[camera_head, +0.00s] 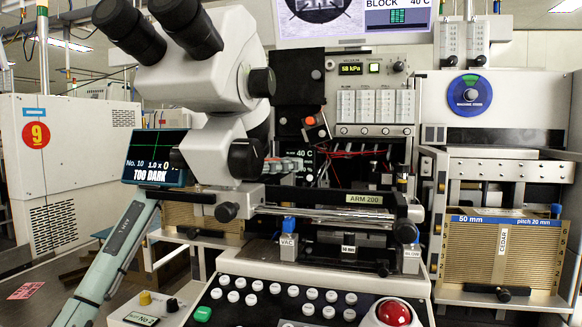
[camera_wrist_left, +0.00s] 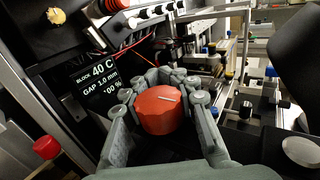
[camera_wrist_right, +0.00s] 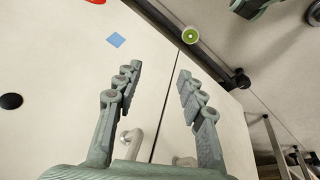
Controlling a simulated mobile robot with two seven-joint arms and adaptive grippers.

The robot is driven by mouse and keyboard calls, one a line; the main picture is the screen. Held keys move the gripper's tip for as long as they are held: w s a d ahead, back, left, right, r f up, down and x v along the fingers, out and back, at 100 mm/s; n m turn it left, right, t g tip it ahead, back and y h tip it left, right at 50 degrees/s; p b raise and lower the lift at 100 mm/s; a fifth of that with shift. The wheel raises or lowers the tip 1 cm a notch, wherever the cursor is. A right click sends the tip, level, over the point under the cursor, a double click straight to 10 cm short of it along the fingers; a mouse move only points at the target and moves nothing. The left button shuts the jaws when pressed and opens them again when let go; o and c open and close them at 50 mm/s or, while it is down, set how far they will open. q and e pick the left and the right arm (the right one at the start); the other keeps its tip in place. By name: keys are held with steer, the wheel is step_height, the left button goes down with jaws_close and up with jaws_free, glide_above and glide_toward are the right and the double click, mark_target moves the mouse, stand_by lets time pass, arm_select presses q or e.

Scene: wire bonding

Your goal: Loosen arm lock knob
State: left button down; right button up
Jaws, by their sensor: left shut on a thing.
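A red knob (camera_wrist_left: 160,110) with a white line on its top sits between the fingers of my left gripper (camera_wrist_left: 165,100) in the left wrist view. The fingers are shut on the knob's sides. In the head view, my left arm passes behind the microscope, and part of the left gripper (camera_head: 284,165) shows beside the small display; the knob it holds is hidden there. My right gripper (camera_wrist_right: 155,75) is open and empty in front of pale panels in the right wrist view. It is out of the head view.
A microscope (camera_head: 200,75) stands before the left arm. The dark ARM 200 bar (camera_head: 350,198) crosses the machine front. A display reading 40 C (camera_wrist_left: 103,85) and another red knob (camera_wrist_left: 45,147) are near the left gripper. A control panel (camera_head: 260,312) with a red button (camera_head: 394,312) is in front.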

arm_select(q)
steer(key=shift+w+n+t, duration=0.1)
steer(key=shift+n+t, duration=0.2)
steer(key=shift+t, duration=0.2)
steer(key=c, duration=1.2)
jaws_free()
steer(key=shift+o, duration=0.2)
arm_select(e)
steer(key=shift+s+r, duration=0.15)
steer(key=shift+r, duration=0.2)
steer(key=shift+a+r, duration=0.1)
steer(key=shift+r, duration=0.1)
